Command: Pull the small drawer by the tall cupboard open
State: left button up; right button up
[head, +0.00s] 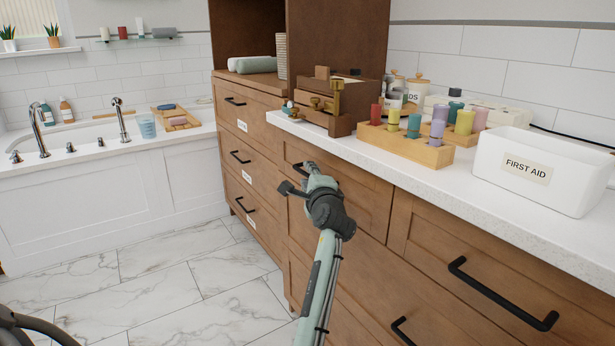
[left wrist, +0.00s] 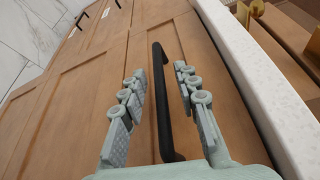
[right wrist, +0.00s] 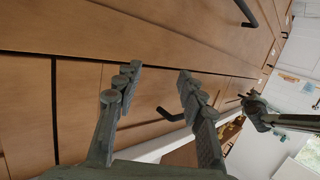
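The small wooden drawer (head: 352,200) sits under the white counter beside the tall cupboard (head: 248,115). It looks shut. Its black bar handle (left wrist: 163,100) runs lengthwise between the fingers of my left gripper (left wrist: 160,72) in the left wrist view. That gripper is open, with a finger on each side of the bar and visible gaps. In the head view my left gripper (head: 297,178) is at the drawer front and hides part of the handle. My right gripper (right wrist: 156,82) is open and empty, in front of wooden drawer fronts in the right wrist view.
The counter (head: 400,166) overhangs just above the drawer. On it stand a wooden box with brass fittings (head: 330,100), a rack of coloured bottles (head: 405,144) and a white first aid bin (head: 540,170). Another drawer handle (head: 500,295) sticks out at right.

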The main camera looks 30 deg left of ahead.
pick_arm(q)
jog(key=shift+c, duration=0.4)
grip_shut()
pick_arm(e)
jog(key=shift+s+d, duration=0.1)
